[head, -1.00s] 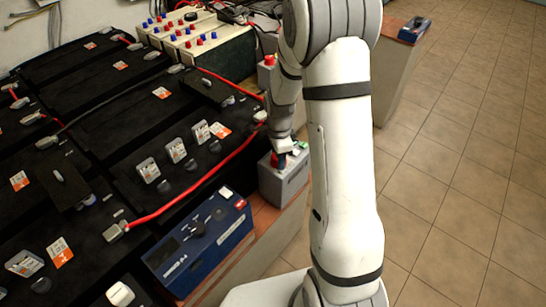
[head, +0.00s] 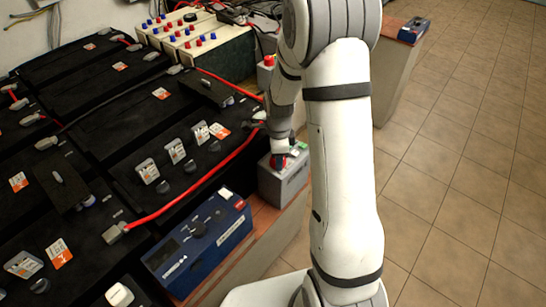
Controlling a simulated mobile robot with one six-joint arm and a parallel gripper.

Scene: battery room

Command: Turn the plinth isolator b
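A grey box (head: 284,187) with a red part (head: 279,161) on top stands on the brick-coloured ledge, just left of my arm. I take it for a plinth isolator, but no label can be read. My gripper (head: 281,154) points down right at the red part, at the top of the box. My arm and the gripper itself hide much of that spot, and the fingers are too small to tell whether they grip it. Another grey box with a red knob (head: 269,60) stands further back, partly behind my arm.
Black batteries (head: 90,148) with red cables fill the left. A blue instrument (head: 200,243) lies in front of the grey box. A beige unit with red and blue terminals (head: 203,48) is at the back. A plinth (head: 399,75) stands back right; tiled floor (head: 465,190) is clear.

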